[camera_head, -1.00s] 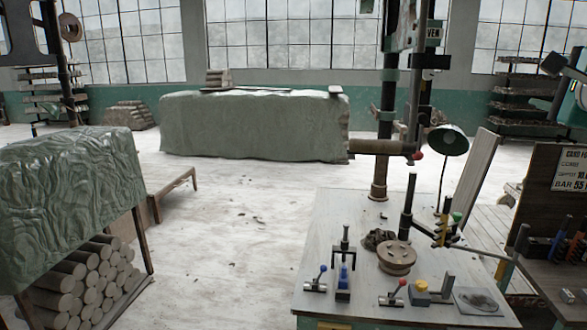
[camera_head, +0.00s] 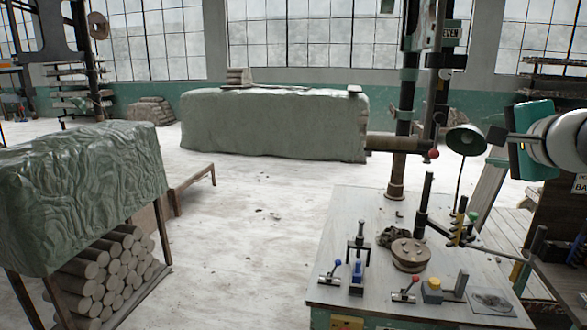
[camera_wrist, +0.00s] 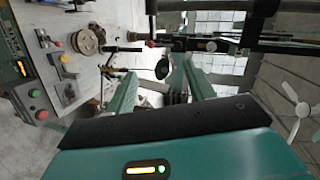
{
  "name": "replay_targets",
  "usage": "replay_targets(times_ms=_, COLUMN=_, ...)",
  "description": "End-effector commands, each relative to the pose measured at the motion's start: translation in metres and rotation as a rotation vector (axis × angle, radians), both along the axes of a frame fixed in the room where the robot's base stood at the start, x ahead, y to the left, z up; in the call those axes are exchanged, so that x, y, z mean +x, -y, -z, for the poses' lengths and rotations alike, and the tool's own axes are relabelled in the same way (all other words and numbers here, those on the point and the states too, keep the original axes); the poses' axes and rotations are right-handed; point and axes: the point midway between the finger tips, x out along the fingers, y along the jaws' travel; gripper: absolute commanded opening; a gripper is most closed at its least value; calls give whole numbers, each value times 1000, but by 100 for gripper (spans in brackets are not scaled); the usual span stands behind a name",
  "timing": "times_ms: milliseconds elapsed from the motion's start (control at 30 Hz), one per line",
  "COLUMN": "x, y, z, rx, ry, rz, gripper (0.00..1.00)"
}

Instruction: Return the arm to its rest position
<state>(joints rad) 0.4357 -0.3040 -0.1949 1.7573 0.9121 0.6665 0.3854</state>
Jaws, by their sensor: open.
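My gripper (camera_wrist: 162,84) shows in the wrist view as two teal fingers standing apart above a teal housing; it is open, with nothing seen between the fingers. In the head view the teal and grey end of my arm (camera_head: 535,140) is raised at the right edge, in the air above and right of the workbench (camera_head: 340,235). It appears to touch nothing. Its fingertips are hard to make out there. A dark clay-like lump (camera_head: 390,237) lies on the bench beside a round brown wheel (camera_head: 410,252).
A draped rack (camera_head: 80,190) stands left, and a long covered table (camera_head: 275,125) behind.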

Motion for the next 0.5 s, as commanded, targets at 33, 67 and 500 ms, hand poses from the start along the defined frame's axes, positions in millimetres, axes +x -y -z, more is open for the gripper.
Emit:
replay_targets(times_ms=33, x=-1, y=-22, z=18, rx=-41, ry=-48, rz=-51, gripper=54)
replay_targets(times_ms=67, x=-3, y=-34, z=29, rx=-72, ry=-77, rz=-80, gripper=54)
replay_targets(times_ms=500, x=-115, y=-206, z=242, rx=-781, ry=-567, rz=-717, gripper=54)
